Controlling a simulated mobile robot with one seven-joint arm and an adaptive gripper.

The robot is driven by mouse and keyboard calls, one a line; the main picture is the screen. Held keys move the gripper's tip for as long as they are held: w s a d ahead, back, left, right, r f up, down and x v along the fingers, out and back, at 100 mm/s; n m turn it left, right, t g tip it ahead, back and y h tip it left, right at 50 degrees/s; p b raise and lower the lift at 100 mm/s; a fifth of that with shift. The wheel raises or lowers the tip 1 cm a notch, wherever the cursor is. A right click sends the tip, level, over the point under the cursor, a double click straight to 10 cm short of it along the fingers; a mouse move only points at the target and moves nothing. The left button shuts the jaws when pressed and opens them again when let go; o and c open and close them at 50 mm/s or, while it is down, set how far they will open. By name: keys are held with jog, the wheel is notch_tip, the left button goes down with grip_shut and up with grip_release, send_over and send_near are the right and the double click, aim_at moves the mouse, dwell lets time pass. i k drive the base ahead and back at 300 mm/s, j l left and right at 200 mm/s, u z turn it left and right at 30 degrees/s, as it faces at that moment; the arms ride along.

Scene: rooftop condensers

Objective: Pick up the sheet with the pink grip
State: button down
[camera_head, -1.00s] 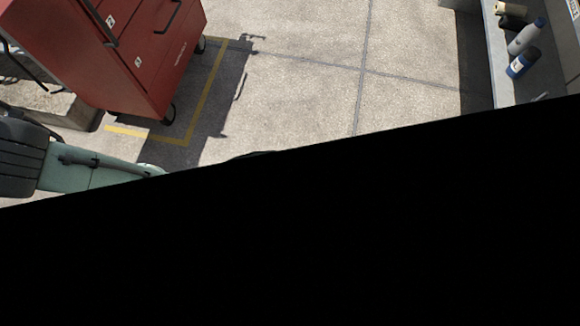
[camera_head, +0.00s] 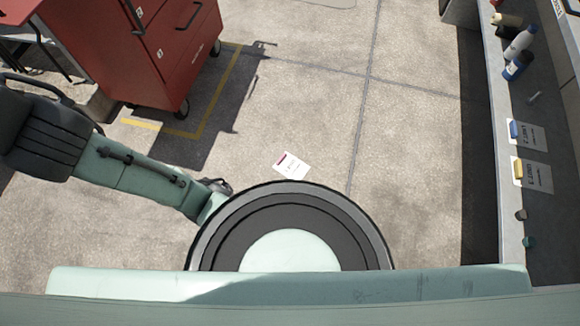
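A small white sheet (camera_head: 293,167) lies on the concrete floor near the middle of the view, just beyond the round dark rim of my body. A pinkish-red grip (camera_head: 282,159) shows at its upper left corner, and a few lines of print are too small to read. My green arm comes in from the left and runs down toward the round rim. My gripper's fingers cannot be made out.
A red tool cabinet (camera_head: 165,55) on wheels stands at upper left beside a yellow floor line (camera_head: 205,105). On the right, a grey ledge (camera_head: 505,215) bears bottles (camera_head: 519,43) and sheets with blue (camera_head: 513,129) and yellow (camera_head: 518,169) grips. Floor around the sheet is clear.

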aim_at(289, 166)
jog(key=i+j, duration=0.2)
jog(key=j, duration=0.15)
jog(key=i+j, duration=0.25)
jog(key=j, duration=0.15)
jog(key=i+j, duration=0.2)
jog(key=j, duration=0.15)
jog(key=i+j, duration=0.2)
jog(key=j, duration=0.15)
jog(key=i+j, duration=0.25)
jog(key=j+z, duration=0.05)
jog(key=j, duration=0.05)
